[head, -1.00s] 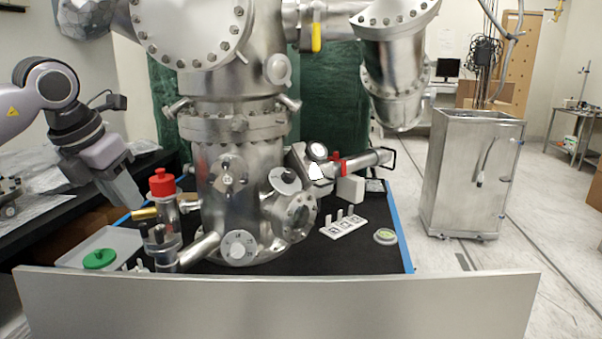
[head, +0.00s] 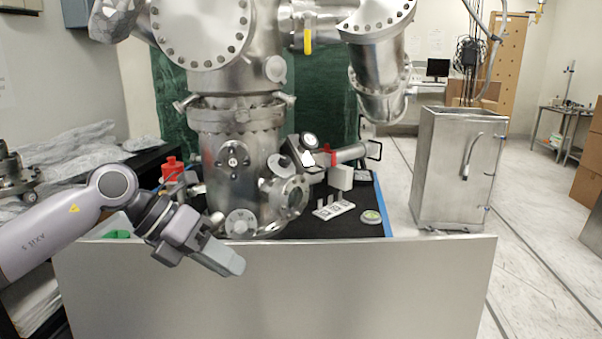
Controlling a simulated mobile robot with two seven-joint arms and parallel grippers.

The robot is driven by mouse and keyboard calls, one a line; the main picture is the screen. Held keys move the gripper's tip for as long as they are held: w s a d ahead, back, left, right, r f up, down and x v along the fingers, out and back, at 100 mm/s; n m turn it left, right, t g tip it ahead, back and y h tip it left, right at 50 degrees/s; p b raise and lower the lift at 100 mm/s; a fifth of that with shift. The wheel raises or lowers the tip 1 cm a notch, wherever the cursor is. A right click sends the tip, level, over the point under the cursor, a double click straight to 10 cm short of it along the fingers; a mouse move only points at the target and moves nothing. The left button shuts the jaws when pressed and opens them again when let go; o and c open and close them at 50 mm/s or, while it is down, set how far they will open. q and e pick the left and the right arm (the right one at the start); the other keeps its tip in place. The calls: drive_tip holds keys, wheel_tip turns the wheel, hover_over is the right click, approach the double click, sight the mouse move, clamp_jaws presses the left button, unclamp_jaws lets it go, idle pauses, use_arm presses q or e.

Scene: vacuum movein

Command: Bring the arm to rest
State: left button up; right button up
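My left gripper (head: 228,261) is in the head view, in front of the upper part of the grey front panel (head: 330,290). It points down and to the right and touches nothing that I can make out. Its fingers look close together, but the gap between them cannot be made out. My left arm comes in from the left edge. My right gripper is not in view. The steel vacuum chamber (head: 228,160) stands behind the panel on a black table top. A red-capped part (head: 172,168) shows to its left, partly hidden.
A white slotted holder (head: 334,210) and a small round disc (head: 371,217) lie right of the chamber. A green lid (head: 117,234) shows partly behind my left arm. A steel cabinet (head: 455,165) stands to the right.

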use_arm(q)
drive_tip(key=s+d+f+n+t+h, duration=0.1)
drive_tip(key=s+d+n+h, duration=0.2)
drive_tip(key=d+h, duration=0.2)
drive_tip(key=s+d+f+n+h, duration=0.1)
drive_tip(key=s+d+n+h, duration=0.2)
drive_tip(key=d+h, duration=0.25)
drive_tip(key=a+f+n+t+y, duration=0.55)
drive_tip(key=f+n+t, duration=0.2)
drive_tip(key=n, duration=0.55)
drive_tip(key=a+f+n+t+y, duration=0.55)
drive_tip(key=f+n+t, duration=0.2)
drive_tip(key=n, duration=0.55)
drive_tip(key=s+a+f+n+g+y, duration=0.3)
drive_tip(key=s+f+n+g, duration=0.1)
drive_tip(key=s+f, duration=0.4)
drive_tip(key=s+a+f+n+g+y, duration=0.3)
drive_tip(key=s+a+f+n, duration=0.1)
drive_tip(key=s+f, duration=0.45)
wheel_tip(320, 180, up, 12)
drive_tip(key=p, duration=1.4)
drive_tip(key=shift+w+a+r+p, duration=0.15)
drive_tip(key=shift+a+p, duration=0.2)
drive_tip(key=shift+a, duration=0.05)
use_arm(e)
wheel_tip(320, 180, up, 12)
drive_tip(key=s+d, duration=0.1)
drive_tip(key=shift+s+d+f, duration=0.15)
use_arm(q)
drive_tip(key=shift+d, duration=0.1)
